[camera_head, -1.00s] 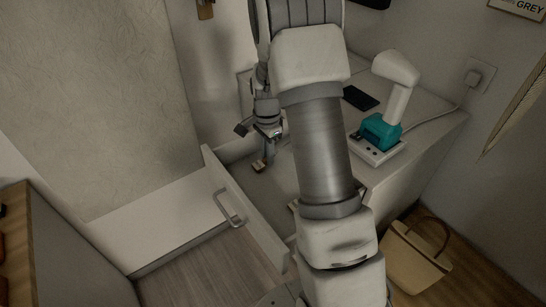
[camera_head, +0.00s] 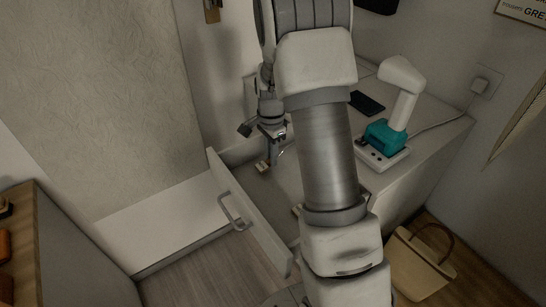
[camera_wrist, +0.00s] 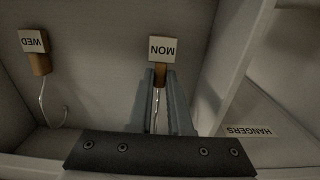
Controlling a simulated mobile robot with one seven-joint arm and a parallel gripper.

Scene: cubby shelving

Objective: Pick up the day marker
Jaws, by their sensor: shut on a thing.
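In the wrist view, a day marker labelled MON (camera_wrist: 162,50) has a white tag on a small wooden block with a metal hook or wire below it. My gripper (camera_wrist: 160,80) is shut on this marker, with its grey fingers on either side of the wood and wire. A second marker labelled WED (camera_wrist: 35,48) lies to the left, apart from the fingers, its wire hook showing. In the head view, my gripper (camera_head: 273,148) reaches down into the open drawer, and a small wooden-and-white piece (camera_head: 262,167) shows by its tip.
The pulled-out white drawer (camera_head: 250,215) has a metal handle. A HANGERS label (camera_wrist: 250,131) is at the right of the wrist view. A teal-and-white device (camera_head: 384,134) and a dark phone-like slab (camera_head: 367,102) are on the counter. A tan bag (camera_head: 418,265) stands on the floor.

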